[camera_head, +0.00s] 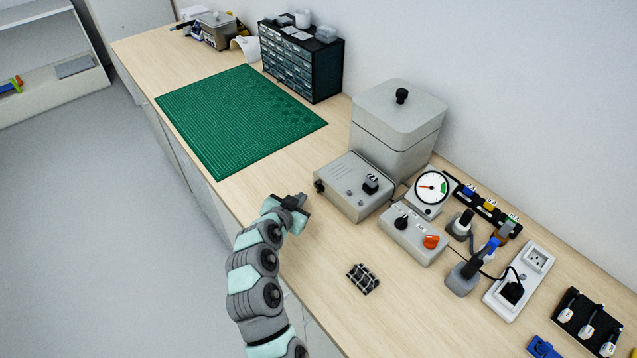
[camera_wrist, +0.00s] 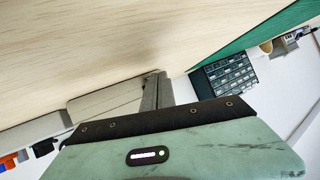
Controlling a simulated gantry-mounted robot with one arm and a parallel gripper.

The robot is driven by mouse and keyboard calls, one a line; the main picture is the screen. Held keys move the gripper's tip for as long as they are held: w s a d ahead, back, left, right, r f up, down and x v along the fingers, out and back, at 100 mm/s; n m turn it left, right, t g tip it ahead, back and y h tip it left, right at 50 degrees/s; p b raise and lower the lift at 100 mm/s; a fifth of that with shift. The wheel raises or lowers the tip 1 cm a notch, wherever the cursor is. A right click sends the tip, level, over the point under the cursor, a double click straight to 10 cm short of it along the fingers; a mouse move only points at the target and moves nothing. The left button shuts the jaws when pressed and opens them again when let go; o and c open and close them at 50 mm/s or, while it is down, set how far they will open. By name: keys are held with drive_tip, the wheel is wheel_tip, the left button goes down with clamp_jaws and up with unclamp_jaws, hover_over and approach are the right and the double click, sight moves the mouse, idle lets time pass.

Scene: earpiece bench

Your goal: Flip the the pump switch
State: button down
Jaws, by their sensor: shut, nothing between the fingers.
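A grey box (camera_head: 345,196) stands on the bench in front of a large lidded grey container. It has a black switch (camera_head: 371,183) on its top and a dark knob at its left end; no label is readable, so I cannot tell for sure that this is the pump switch. To its right is a smaller grey box (camera_head: 412,238) with a black knob (camera_head: 401,222) and an orange knob (camera_head: 431,241). My gripper (camera_head: 301,201) is shut and empty, left of the first box and apart from its switch. The fingers (camera_wrist: 155,88) show at the wrist view's centre.
The lidded container (camera_head: 385,125) and a dial gauge (camera_head: 431,187) stand behind the boxes. A black mesh-patterned piece (camera_head: 363,279) lies in front. A green mat (camera_head: 235,120) and drawer cabinet (camera_head: 300,65) are further left. A power strip (camera_head: 519,282) and cables are at right.

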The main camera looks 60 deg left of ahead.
sight(317, 188)
drive_tip(key=shift+w+f, duration=0.1)
drive_tip(key=shift+w, duration=1)
idle(1.2)
drive_tip(key=shift+w+b, duration=0.4)
